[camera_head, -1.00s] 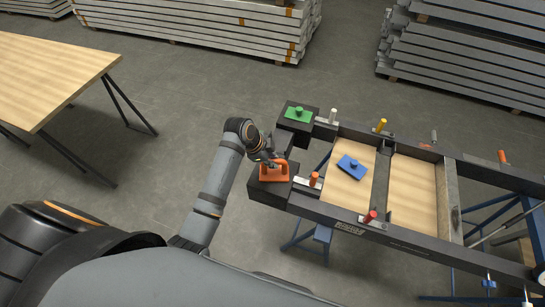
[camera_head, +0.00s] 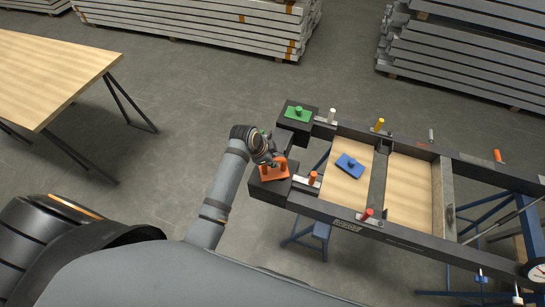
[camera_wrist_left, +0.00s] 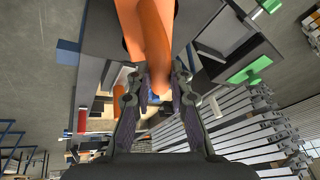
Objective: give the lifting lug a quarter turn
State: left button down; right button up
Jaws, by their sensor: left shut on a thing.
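The orange lifting lug (camera_head: 273,175) is on the dark corner block (camera_head: 262,189) at the near left end of the container frame (camera_head: 345,222). My left gripper (camera_head: 274,161) reaches down to it from the left and covers part of it. In the left wrist view the lug's curved orange bar (camera_wrist_left: 152,40) runs between the two fingers of my left gripper (camera_wrist_left: 157,88), which are shut on it. The lug's plate looks turned at an angle to the block's edges. My right gripper is not in view.
A green knobbed plate (camera_head: 298,113) sits on the far left corner block. A blue knobbed plate (camera_head: 349,166) lies on the wooden panel inside the frame. Coloured pegs, including an orange one (camera_head: 313,178) and a white one (camera_head: 332,115), stand along the rails. A wooden table (camera_head: 50,75) is at left.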

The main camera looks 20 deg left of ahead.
pick_arm(q)
jog(key=shift+s+n+y+p, duration=0.1)
jog(key=shift+n+y+p, duration=0.2)
jog(key=shift+n+p, duration=0.55)
jog(key=shift+f+n, duration=0.1)
jog(key=shift+n, duration=0.25)
jog(key=shift+n+p, duration=0.3)
jog(key=shift+p, duration=0.25)
jog(key=shift+d+n+t+y+p, duration=0.2)
jog(key=shift+n+t+y+p, duration=0.2)
jog(key=shift+n+y+p, duration=0.7)
jog(key=shift+n, duration=0.7)
jog(key=shift+d, duration=0.15)
